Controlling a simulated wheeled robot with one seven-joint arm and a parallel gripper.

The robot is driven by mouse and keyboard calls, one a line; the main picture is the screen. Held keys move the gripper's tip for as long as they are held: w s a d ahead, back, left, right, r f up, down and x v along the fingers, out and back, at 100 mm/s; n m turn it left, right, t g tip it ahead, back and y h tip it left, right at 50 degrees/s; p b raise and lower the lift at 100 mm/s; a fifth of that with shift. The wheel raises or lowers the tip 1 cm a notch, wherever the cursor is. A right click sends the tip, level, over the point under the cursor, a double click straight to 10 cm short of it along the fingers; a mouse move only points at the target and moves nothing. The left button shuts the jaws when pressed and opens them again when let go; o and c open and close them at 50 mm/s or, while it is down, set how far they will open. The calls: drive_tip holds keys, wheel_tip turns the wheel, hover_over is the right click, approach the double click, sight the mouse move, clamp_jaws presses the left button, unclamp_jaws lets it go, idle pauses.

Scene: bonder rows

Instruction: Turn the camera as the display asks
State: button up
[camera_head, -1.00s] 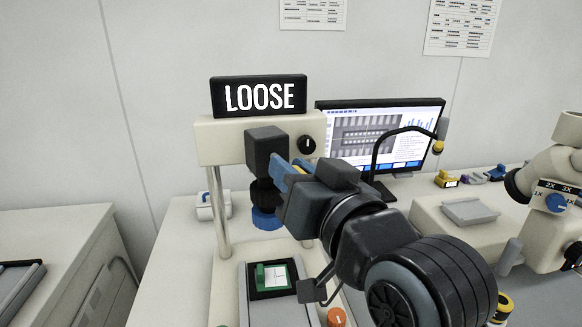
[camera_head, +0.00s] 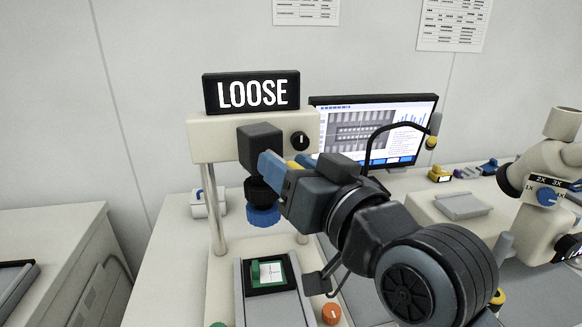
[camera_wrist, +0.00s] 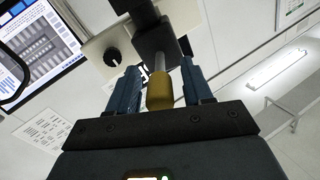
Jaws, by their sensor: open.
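The display (camera_head: 252,93) reads LOOSE in white letters on black. The camera (camera_head: 260,143) is a dark block on the cream head of the stand, with a black lens and blue ring (camera_head: 263,212) below. A brass-coloured knob (camera_wrist: 159,91) sticks out from the dark block on a grey rod in the wrist view. My gripper (camera_wrist: 160,82) is open, with a blue finger on each side of the knob and a gap visible on both sides. In the head view my gripper (camera_head: 278,165) is close to the block, and its arm hides part of the stand.
A black dial (camera_head: 299,141) sits on the stand head. Below is a stage with a green-framed part (camera_head: 268,272) and an orange knob (camera_head: 331,313). A monitor (camera_head: 375,130) with a black bent lamp stands behind. A microscope (camera_head: 550,175) is at right.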

drive_tip(key=b+v, duration=0.1)
drive_tip(key=v, duration=0.6)
drive_tip(key=shift+s+d, duration=0.2)
drive_tip(key=shift+s, duration=0.1)
drive_tip(key=shift+f, duration=0.15)
drive_tip(key=s+d+f+m+h, duration=0.25)
drive_tip(key=s+d+f, duration=0.35)
drive_tip(key=f, duration=0.3)
drive_tip(key=s+d+f+m+h, duration=0.1)
drive_tip(key=s+d+f+h, duration=0.4)
drive_tip(key=f, duration=0.4)
drive_tip(key=s+d+f+h, duration=0.1)
drive_tip(key=s+d+f, duration=0.1)
drive_tip(key=s, duration=0.9)
drive_tip(key=s+d+f+h, duration=0.1)
drive_tip(key=s+d, duration=0.4)
drive_tip(key=s, duration=0.6)
drive_tip(key=shift+s+f, duration=0.15)
drive_tip(key=shift+f, duration=0.55)
drive_tip(key=shift+o, duration=0.2)
